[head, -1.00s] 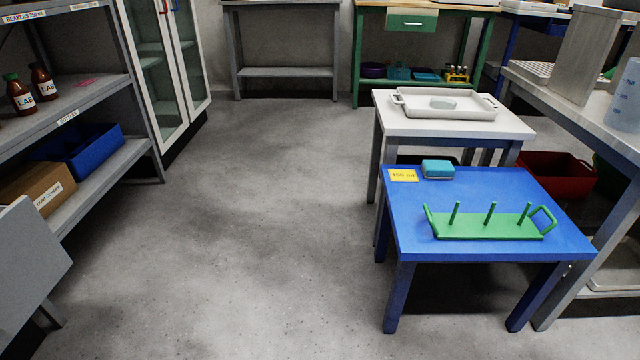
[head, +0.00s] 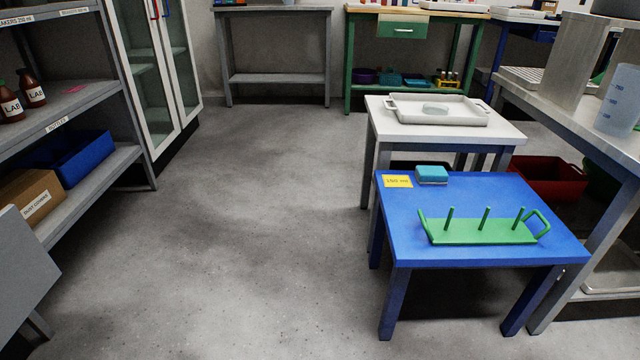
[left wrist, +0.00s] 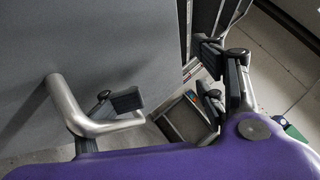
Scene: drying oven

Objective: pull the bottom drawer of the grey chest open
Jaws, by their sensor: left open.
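In the left wrist view a large flat grey face (left wrist: 90,40) fills the left side. A bent metal bar handle (left wrist: 75,105) stands out from it. I cannot tell whether this face is part of the grey chest, or which drawer it may be. My left gripper (left wrist: 168,78) is open, its dark finger pads spread apart. One pad is beside the handle and overlaps it in the picture; I cannot tell if they touch. Nothing is held. The purple gripper body hides the lower part of this view. No chest drawer is recognisable in the head view, and neither gripper shows there.
The blue table (head: 480,190) with a green peg rack (head: 482,230) stands at right, before a white table (head: 510,135). Grey shelving (head: 95,175) lines the left. A grey panel (head: 20,270) is at lower left. The middle floor (head: 240,200) is clear.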

